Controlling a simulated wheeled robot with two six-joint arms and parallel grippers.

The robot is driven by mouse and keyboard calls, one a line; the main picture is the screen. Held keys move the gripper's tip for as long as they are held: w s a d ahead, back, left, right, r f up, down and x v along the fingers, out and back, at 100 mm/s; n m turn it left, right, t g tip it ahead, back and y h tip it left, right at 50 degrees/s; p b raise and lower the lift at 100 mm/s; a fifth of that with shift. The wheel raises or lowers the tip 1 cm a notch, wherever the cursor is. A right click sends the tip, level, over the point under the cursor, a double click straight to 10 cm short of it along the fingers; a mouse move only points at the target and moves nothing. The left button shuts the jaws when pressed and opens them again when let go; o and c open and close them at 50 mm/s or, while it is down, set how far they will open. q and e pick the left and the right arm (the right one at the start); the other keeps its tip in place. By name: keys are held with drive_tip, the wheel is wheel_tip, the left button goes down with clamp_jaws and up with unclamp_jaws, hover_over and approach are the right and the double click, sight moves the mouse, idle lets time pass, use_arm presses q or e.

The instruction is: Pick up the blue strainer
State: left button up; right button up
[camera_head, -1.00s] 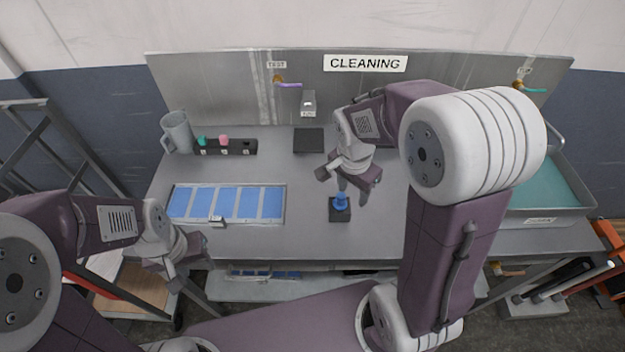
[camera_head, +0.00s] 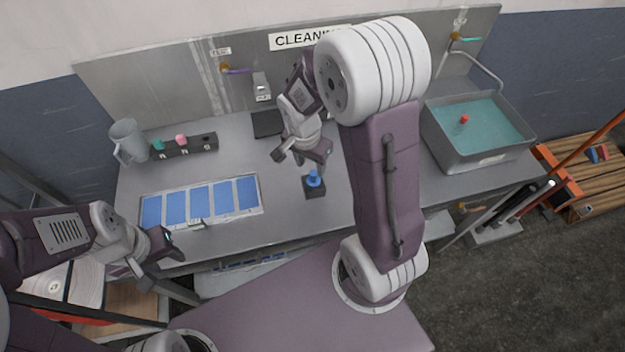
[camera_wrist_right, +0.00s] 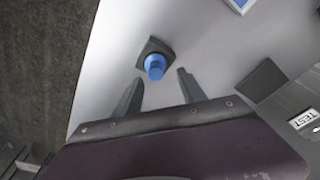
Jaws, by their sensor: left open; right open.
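The blue strainer (camera_head: 314,178) stands on a small dark square base (camera_head: 315,191) on the grey counter. In the right wrist view the strainer (camera_wrist_right: 155,66) shows as a round blue top on its dark base (camera_wrist_right: 157,47), beyond and between the fingertips. My right gripper (camera_head: 301,162) is open and empty above the counter, just behind and left of the strainer in the head view; its two fingers (camera_wrist_right: 160,88) are spread in the wrist view. My left gripper (camera_head: 163,262) is open and empty by the counter's front left edge.
A blue-panelled tray (camera_head: 200,203) lies left of the strainer. A grey pitcher (camera_head: 127,142) and a dark holder (camera_head: 184,147) with small coloured pieces stand at the back left. A water-filled sink (camera_head: 476,135) with a red item (camera_head: 465,119) is at right.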

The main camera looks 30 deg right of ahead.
sight(314, 173)
drive_tip(key=f, duration=0.4)
drive_tip(key=shift+s+d+f, duration=0.1)
drive_tip(key=shift+s+d, duration=0.3)
drive_tip(key=shift+w+a+f, duration=0.15)
drive_tip(key=shift+w, duration=0.15)
drive_tip(key=shift+s, duration=0.2)
clamp_jaws()
